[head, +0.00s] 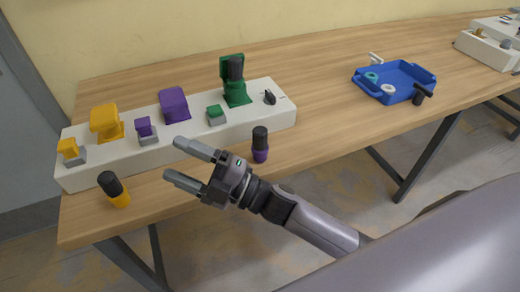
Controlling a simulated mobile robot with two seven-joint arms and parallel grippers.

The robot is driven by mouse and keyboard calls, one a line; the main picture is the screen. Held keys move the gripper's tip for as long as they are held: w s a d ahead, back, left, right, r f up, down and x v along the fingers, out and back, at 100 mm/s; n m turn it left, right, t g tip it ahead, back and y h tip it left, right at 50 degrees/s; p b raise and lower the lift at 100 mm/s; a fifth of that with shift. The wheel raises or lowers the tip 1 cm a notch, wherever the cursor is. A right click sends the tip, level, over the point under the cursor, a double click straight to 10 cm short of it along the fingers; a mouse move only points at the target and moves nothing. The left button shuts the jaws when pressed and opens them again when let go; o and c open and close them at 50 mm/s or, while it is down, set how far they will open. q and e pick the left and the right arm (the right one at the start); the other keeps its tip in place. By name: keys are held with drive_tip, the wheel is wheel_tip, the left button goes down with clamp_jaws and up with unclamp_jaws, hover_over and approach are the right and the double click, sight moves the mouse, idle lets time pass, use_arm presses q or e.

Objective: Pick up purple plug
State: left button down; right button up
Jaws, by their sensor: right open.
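The purple plug (260,154), with a black upper part, stands upright on the table in front of the right end of the white socket box (200,143). My right gripper (175,160) is open and empty. Its fingers point left, in front of the box, and the purple plug stands to the right of the fingertips, just beyond the gripper's wrist. A purple socket (173,105) with a raised lid is on the box, with a smaller purple piece (146,131) in front of it. My left gripper is out of view.
A green socket (236,92) on the box holds a dark plug. A blue tray (425,77) with small parts lies at the right, and another white box (485,48) stands beyond it.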

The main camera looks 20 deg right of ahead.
drive_tip(key=s+a+r+n+g+y+b, duration=0.15)
drive_tip(key=a+n+g+y, duration=0.25)
drive_tip(key=n+g, duration=0.45)
drive_tip(key=n+g+h+b, duration=0.5)
drive_tip(key=n+h+b, duration=0.2)
drive_tip(key=n+h, duration=1.45)
hover_over(260, 130)
drive_tip(key=shift+w+a+f, duration=0.15)
drive_tip(key=shift+w+f, duration=0.05)
drive_tip(key=shift+f, duration=0.05)
drive_tip(key=shift+d, duration=0.3)
wheel_tip(260, 130, down, 7)
drive_tip(key=shift+s+a+r, duration=0.1)
drive_tip(key=shift+s, duration=0.05)
drive_tip(key=c, duration=1.2)
drive_tip(key=shift+r, duration=0.1)
